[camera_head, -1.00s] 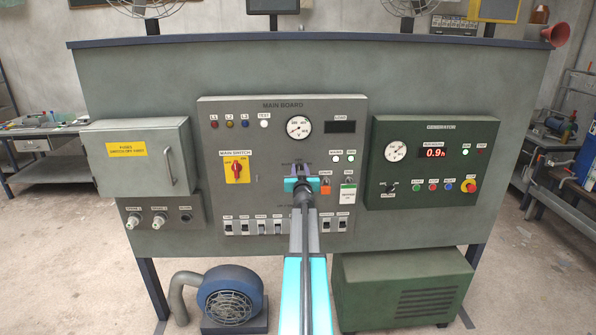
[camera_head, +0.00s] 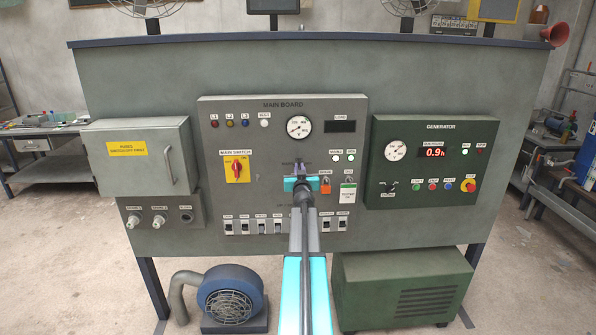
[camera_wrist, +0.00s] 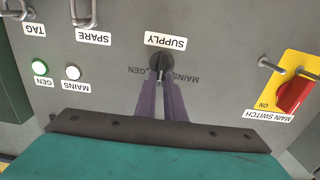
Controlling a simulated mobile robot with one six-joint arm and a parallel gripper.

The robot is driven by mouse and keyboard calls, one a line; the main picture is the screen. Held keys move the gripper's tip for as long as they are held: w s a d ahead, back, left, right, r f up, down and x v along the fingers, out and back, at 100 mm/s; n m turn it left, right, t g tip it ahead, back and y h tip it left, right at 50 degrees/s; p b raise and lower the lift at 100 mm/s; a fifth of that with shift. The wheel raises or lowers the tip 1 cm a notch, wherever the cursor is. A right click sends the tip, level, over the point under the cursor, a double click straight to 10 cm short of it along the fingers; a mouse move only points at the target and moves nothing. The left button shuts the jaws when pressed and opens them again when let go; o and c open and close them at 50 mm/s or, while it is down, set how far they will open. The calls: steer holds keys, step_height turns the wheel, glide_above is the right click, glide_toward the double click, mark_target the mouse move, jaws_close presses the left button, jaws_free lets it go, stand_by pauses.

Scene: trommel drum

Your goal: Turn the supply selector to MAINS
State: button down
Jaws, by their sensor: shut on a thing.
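The supply selector is a small black knob (camera_wrist: 161,63) under the SUPPLY label (camera_wrist: 165,41) in the wrist view, where the board appears upside down. GEN is printed to the knob's left there and MAINS to its right. My gripper (camera_wrist: 161,82) has its two purple fingers closed on the knob from either side. The fingers hide part of the knob, and I cannot tell which mark it points to. In the head view my gripper (camera_head: 302,168) reaches the main board (camera_head: 215,195) and covers the selector.
The GEN lamp (camera_wrist: 40,68) glows green; the MAINS lamp (camera_wrist: 73,72) looks white. The red main switch (camera_head: 237,169) is left of my gripper. Padlocks (camera_head: 325,182) hang to its right, breakers (camera_head: 262,226) sit below. The generator panel (camera_head: 400,160) is further right.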

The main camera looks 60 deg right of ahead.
steer(key=shift+w+d+r+n, duration=0.1)
steer(key=shift+d+r+n, duration=0.1)
steer(key=shift+n, duration=0.1)
steer(key=shift+w+a+f+n+b, duration=0.1)
steer(key=shift+n+b, duration=0.3)
steer(key=shift+n, duration=0.4)
steer(key=n+b, duration=0.1)
steer(key=n, duration=0.2)
steer(key=n+b, duration=0.1)
steer(key=n, duration=0.2)
steer(key=w+f+n+b, duration=0.1)
steer(key=n, duration=0.2)
steer(key=shift+a+n, duration=0.3)
steer(key=c, duration=1.8)
jaws_free()
steer(key=shift+d, duration=0.1)
steer(key=shift+c, duration=0.2)
